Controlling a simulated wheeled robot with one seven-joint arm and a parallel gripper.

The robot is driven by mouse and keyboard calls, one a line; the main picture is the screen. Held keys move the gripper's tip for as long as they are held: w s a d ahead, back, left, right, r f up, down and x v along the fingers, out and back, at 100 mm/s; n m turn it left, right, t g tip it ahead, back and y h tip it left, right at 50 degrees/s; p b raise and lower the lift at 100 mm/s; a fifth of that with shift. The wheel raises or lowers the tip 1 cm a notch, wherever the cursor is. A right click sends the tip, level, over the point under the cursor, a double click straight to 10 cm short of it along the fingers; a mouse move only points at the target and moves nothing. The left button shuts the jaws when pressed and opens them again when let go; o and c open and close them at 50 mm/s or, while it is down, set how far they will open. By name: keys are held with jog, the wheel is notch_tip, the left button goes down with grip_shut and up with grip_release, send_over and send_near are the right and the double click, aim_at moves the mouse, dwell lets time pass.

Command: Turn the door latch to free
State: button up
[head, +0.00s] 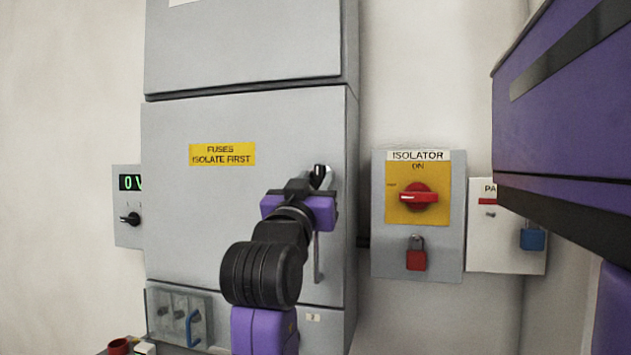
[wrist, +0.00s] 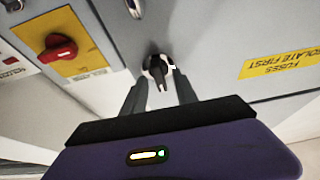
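The door latch (head: 319,174) is a small black knob near the right edge of the grey cabinet door (head: 220,220). In the wrist view the black latch (wrist: 156,70) sits on a pale round base, its tapered end pointing down the picture. My gripper (wrist: 160,84) is at the latch, with its two dark fingers apart, one on each side of it. I see no clear contact between fingers and latch. In the head view my gripper (head: 310,188) covers the area just below the latch and hides part of it.
A vertical door handle (head: 318,262) is below the latch. An isolator box (head: 378,245) with a red rotary switch (head: 419,197) and red padlock (head: 416,258) is to the right. A panel with a blue padlock (head: 532,239) is beyond it. A meter box (head: 127,225) is at left.

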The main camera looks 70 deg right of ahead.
grip_shut()
jog(key=shift+f+b, duration=0.1)
jog(key=shift+b, duration=0.35)
jog(key=shift+f+m+g+b, duration=0.15)
jog(key=shift+m+g+b, duration=0.25)
jog(key=shift+m+b, duration=0.5)
jog(key=m+g+b, duration=0.2)
jog(key=m+b, duration=0.1)
jog(key=shift+w+m+b, duration=0.1)
jog(key=shift+m+b, duration=0.2)
jog(key=m+g+b, duration=0.1)
jog(key=m, duration=0.1)
jog(key=m+g+y+b, duration=0.1)
jog(key=m+b, duration=0.1)
jog(key=m, duration=0.3)
jog(key=m+g+y+b, duration=0.1)
jog(key=m, duration=0.1)
jog(key=m+g+y, duration=0.1)
jog(key=m, duration=0.1)
jog(key=shift+r+m, duration=0.3)
jog(key=shift+r, duration=0.1)
jog(key=m+y+p, duration=0.1)
jog(key=m+y, duration=0.1)
jog(key=m, duration=0.3)
jog(key=shift+m, duration=0.3)
